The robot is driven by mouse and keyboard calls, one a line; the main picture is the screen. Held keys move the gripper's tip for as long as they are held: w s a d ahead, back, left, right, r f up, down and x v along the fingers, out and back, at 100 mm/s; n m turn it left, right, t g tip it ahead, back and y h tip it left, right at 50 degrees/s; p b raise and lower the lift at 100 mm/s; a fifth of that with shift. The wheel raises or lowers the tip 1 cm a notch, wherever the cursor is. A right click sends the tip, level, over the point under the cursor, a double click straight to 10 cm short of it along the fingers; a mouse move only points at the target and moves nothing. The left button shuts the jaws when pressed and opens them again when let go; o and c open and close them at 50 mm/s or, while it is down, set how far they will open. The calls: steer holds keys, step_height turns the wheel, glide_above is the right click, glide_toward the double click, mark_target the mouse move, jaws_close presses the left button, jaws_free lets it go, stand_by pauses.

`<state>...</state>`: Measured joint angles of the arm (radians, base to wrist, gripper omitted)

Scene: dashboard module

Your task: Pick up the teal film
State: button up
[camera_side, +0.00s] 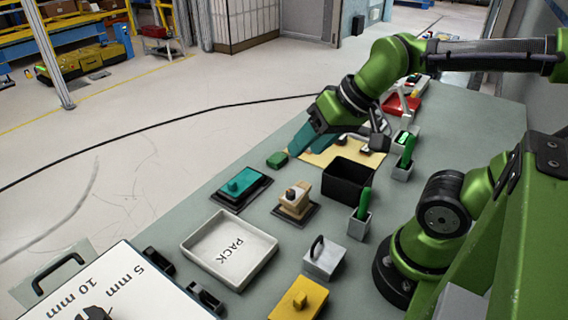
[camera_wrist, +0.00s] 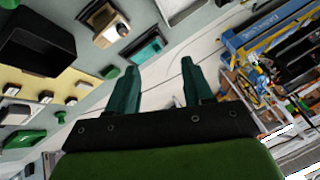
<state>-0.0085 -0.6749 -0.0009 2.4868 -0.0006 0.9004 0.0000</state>
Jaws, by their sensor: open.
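A teal piece with a small raised knob, which I take for the teal film (camera_side: 243,181), lies on a black base (camera_side: 228,201) on the bench, left of the middle in the side view. It also shows in the wrist view, where the teal film (camera_wrist: 147,51) is partly hidden behind a finger. My gripper (camera_side: 303,142) is above the bench near the cream sheet, beyond the teal film and to its right, apart from it. In the wrist view my gripper (camera_wrist: 155,68) has its two dark teal fingers spread with nothing between them.
A tan piece (camera_side: 296,201) on a black base and a black bin (camera_side: 348,182) stand right of the film. A small green block (camera_side: 277,160) is near my gripper. The white PACK tray (camera_side: 210,265), a grey handled block (camera_side: 323,261) and a yellow block (camera_side: 285,305) are nearer.

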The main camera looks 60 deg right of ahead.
steer(key=w+n+g, duration=0.1)
steer(key=w+g, duration=0.2)
steer(key=w, duration=0.7)
steer(key=n+g+h, duration=0.2)
steer(key=n+g, duration=0.1)
steer(key=g, duration=0.1)
glide_above(230, 181)
step_height(230, 181, down, 14)
steer(key=shift+d+r, duration=0.1)
steer(key=shift+f, duration=3.15)
jaws_close()
